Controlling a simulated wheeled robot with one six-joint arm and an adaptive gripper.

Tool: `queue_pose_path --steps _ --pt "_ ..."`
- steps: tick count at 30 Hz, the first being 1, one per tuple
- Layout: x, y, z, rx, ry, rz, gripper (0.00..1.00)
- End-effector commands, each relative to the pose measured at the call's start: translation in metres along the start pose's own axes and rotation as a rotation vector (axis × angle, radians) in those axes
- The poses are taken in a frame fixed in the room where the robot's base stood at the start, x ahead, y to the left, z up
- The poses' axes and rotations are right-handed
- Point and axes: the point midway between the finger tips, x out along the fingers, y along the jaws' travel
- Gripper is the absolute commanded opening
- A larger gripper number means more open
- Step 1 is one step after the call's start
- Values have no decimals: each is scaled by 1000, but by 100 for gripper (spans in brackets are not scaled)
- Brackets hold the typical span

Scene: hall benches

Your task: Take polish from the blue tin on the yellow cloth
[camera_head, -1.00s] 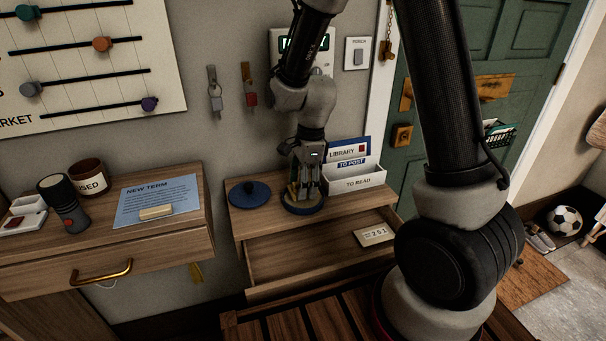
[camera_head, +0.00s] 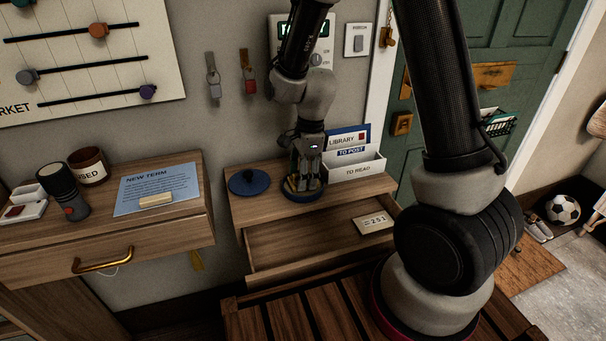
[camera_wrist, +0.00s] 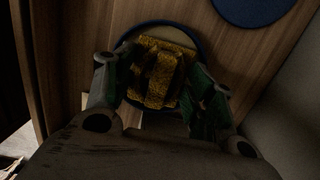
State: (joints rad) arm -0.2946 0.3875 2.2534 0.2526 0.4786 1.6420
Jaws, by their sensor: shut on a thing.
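The blue tin (camera_head: 304,196) stands open on the top of the small drawer unit, and its pale inside shows in the wrist view (camera_wrist: 180,35). Its round blue lid (camera_head: 249,182) lies flat to the left of it. My gripper (camera_head: 306,184) points down over the tin and is shut on the bunched yellow cloth (camera_wrist: 160,72). In the wrist view the cloth lies within the tin's rim, between my fingers. Whether the cloth presses on the polish is hidden by the cloth and fingers.
A letter rack (camera_head: 355,168) stands close to the right of my gripper. The drawer (camera_head: 310,246) below is pulled out, with a number plate (camera_head: 373,223) in it. Left, another unit holds a torch (camera_head: 64,190), a brown jar (camera_head: 88,166) and a blue notice (camera_head: 160,194).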

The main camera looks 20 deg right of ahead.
Motion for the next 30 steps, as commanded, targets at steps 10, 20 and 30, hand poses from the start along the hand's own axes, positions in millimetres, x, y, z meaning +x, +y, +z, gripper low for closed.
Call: queue_pose_path --steps 10,20,30 --pt "4 0 0 0 0 0 36" --pt "8 0 -1 0 0 1 36" --pt "9 0 -1 0 0 1 36"
